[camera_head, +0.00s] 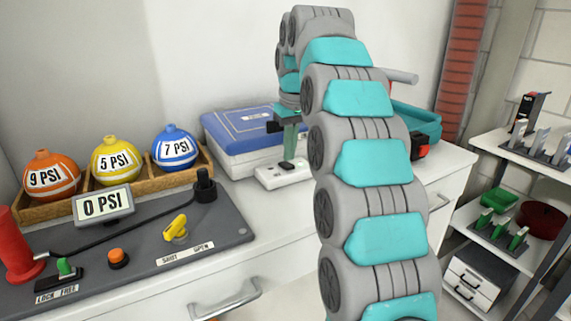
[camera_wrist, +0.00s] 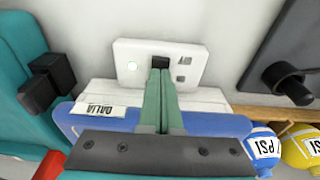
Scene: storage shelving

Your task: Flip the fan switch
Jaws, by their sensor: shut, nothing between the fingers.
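A white switch plate (camera_head: 284,176) lies on the counter in front of a blue-lidded box. In the wrist view the plate (camera_wrist: 195,57) shows a lit green light at its left, small dark marks at its right, and a black switch (camera_wrist: 160,61) in the middle. My gripper (camera_wrist: 160,76) is shut and empty, its greenish fingertips at the near edge of the black switch and overlapping it slightly. In the head view my gripper (camera_head: 289,154) points down over the plate. I cannot tell whether the fingertips touch the switch.
The blue-lidded box (camera_head: 235,128) stands just behind the plate. A grey panel (camera_head: 130,262) with a lever and a yellow knob (camera_head: 176,227) is to the left, before labelled balls in a wooden rack (camera_head: 90,205). A teal case (camera_head: 418,124) stands to the right.

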